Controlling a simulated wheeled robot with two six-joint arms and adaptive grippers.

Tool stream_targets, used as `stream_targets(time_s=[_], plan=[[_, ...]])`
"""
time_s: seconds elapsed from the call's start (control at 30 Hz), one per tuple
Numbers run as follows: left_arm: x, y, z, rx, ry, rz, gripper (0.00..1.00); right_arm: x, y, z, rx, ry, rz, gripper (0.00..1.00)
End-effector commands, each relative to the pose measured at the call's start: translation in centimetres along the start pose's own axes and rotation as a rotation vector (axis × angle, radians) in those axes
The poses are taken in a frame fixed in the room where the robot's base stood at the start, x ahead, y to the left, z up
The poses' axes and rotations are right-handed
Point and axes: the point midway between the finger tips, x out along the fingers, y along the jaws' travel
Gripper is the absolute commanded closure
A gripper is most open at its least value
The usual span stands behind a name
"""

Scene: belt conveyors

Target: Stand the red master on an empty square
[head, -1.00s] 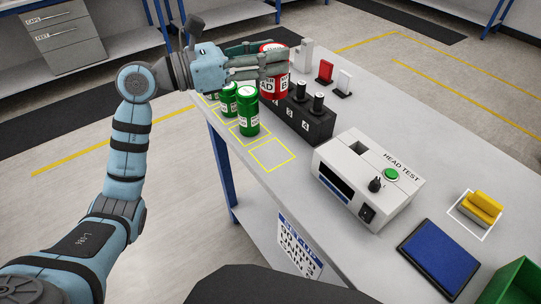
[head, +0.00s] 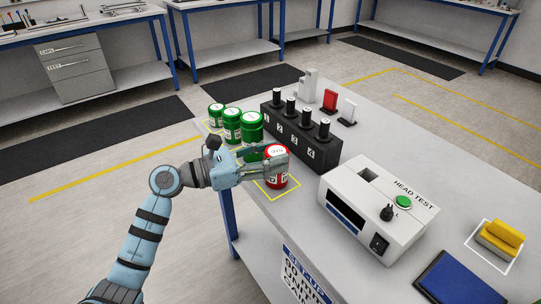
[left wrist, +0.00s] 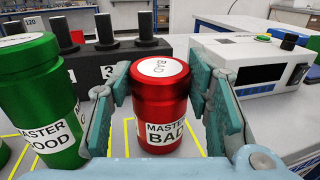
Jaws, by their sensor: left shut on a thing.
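The red master (head: 277,168) is a red cylinder with a white top and a label reading "MASTER BAD". It stands upright at the yellow-outlined square (head: 291,193) nearest the head test box. My left gripper (head: 273,163) is around it. In the left wrist view the red master (left wrist: 160,108) sits between the two fingers, with the yellow lines around its base. Several green masters (head: 232,126) stand in a row behind it; the nearest one, labelled "MASTER GOOD", is close beside the left finger in the left wrist view (left wrist: 38,105). My right gripper is not in view.
A black numbered block (head: 296,138) with several black pegs stands just behind. The head test box (head: 378,208) is to the right. A blue pad (head: 450,280) and a yellow block (head: 501,236) lie further right. The table's left edge is close.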

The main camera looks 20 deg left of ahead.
Motion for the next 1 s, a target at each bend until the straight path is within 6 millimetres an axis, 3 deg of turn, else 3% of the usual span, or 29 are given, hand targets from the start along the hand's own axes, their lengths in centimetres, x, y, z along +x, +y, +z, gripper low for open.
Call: stream_targets(time_s=[0.07, 0.1, 0.2, 0.57, 0.67, 1.0], plan=[[0.0, 0.0, -0.3, 0.0, -0.001, 0.0, 0.96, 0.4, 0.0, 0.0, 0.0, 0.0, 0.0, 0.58], [0.0, 0.0, -0.3, 0.0, 0.0, 0.0, 0.48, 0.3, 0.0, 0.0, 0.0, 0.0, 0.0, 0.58], [0.0, 0.0, -0.2, 0.0, 0.0, 0.0, 0.35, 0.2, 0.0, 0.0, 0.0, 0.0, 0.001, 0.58], [0.0, 0.0, 0.3, 0.0, 0.0, 0.0, 0.35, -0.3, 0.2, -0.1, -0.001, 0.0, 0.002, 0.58], [-1.4, 0.1, -0.1, 0.002, 0.004, 0.003, 0.35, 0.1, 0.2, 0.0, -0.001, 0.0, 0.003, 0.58], [-10.3, 0.0, -0.4, 0.003, 0.009, -0.001, 0.35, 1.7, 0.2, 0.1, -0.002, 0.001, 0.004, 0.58]])
